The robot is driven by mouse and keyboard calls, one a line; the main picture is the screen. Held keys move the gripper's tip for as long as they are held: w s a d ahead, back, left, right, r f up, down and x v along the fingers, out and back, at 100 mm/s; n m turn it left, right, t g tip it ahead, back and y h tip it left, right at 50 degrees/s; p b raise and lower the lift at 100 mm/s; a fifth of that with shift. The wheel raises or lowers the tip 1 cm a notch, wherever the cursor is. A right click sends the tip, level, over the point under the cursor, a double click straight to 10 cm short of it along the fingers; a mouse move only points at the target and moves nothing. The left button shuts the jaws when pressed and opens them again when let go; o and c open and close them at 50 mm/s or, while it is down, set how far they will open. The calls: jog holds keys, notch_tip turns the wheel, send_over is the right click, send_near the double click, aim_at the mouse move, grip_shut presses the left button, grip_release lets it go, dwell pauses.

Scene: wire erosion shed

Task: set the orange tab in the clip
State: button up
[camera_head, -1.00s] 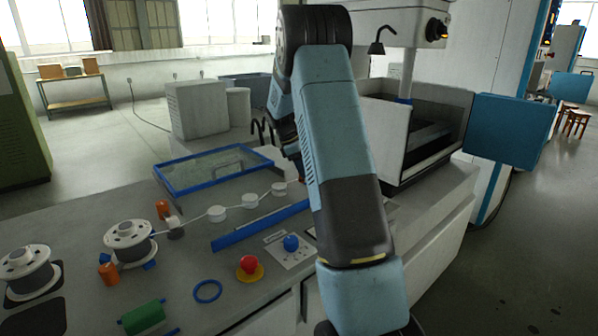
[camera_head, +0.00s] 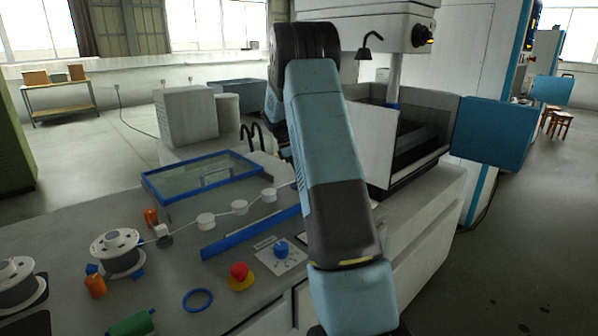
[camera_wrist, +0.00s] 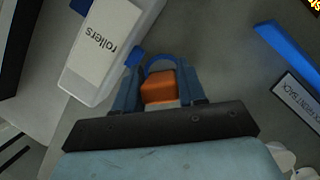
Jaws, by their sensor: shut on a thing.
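In the wrist view my gripper (camera_wrist: 158,82) is shut on an orange block (camera_wrist: 160,88), which looks like the orange tab. The block sits between the two blue-grey fingers. A blue loop (camera_wrist: 158,62) arches just beyond the block; I cannot tell whether it touches it or is part of it. I cannot make out the clip for certain in either view. In the head view my gripper and the held block are hidden behind my arm.
A white box labelled "rollers" (camera_wrist: 105,45) lies close to my gripper's upper left. A blue bar (camera_wrist: 288,52) is at the right. The bench holds wire spools (camera_head: 118,250), a red button (camera_head: 239,271), a blue knob (camera_head: 281,248) and a blue ring (camera_head: 197,299).

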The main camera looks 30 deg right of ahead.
jog(key=shift+f, duration=0.75)
jog(key=o, duration=1.2)
jog(key=shift+c, duration=0.2)
jog(key=v, duration=1.3)
jog(key=s+a+r+m+t, duration=0.2)
jog(key=s+a+r+m, duration=0.1)
jog(key=s+a+r, duration=0.6)
jog(key=s+a+r+m+t+y, duration=0.1)
jog(key=s+a+r+m+t, duration=0.3)
jog(key=s, duration=0.7)
jog(key=s+a+m+y, duration=0.1)
jog(key=s+a+y, duration=0.1)
jog(key=s+a, duration=0.65)
jog(key=s+a+f+m+t, duration=0.1)
jog(key=s+f, duration=0.1)
jog(key=s, duration=0.5)
jog(key=s+a+f+m+t, duration=0.1)
jog(key=s+f+m, duration=0.1)
jog(key=s, duration=0.5)
jog(key=shift+s+f+y, duration=0.2)
jog(key=shift+f+y, duration=0.2)
jog(key=shift+f, duration=0.15)
